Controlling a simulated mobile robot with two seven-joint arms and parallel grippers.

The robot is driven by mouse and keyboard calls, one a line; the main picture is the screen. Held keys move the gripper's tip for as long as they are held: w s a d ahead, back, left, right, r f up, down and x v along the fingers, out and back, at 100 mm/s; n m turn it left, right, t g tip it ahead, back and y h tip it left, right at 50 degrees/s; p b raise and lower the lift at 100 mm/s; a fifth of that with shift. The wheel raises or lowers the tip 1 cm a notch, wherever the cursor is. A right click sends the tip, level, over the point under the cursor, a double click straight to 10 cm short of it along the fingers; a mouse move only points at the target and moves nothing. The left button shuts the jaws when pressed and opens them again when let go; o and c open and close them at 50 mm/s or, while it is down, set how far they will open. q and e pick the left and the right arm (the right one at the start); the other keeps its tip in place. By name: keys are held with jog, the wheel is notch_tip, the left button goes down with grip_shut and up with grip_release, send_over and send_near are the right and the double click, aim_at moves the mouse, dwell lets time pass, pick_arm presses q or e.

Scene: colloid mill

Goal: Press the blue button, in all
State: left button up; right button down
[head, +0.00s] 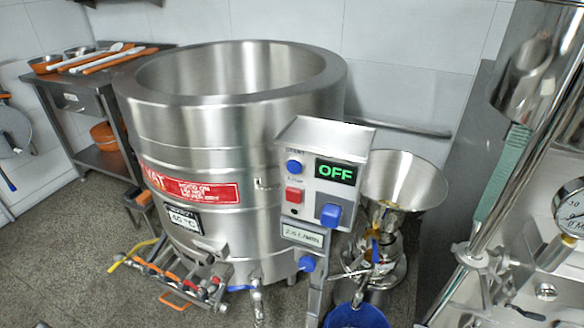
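A grey control box (325,160) stands on a post in front of the large steel vat (205,125). A round blue button (293,166) sits at the upper left of its face. A red button (293,195) is just below it. A display (335,173) to the right reads OFF in green. A larger blue switch or knob (330,214) sits at the lower right of the box. Neither of my grippers shows in the head view.
A steel funnel machine (402,182) stands right of the box, with a blue bucket (356,316) below. Pipes and valves (180,275) stick out low at the vat's front. Steel equipment with a gauge (570,208) fills the right. Floor at lower left is clear.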

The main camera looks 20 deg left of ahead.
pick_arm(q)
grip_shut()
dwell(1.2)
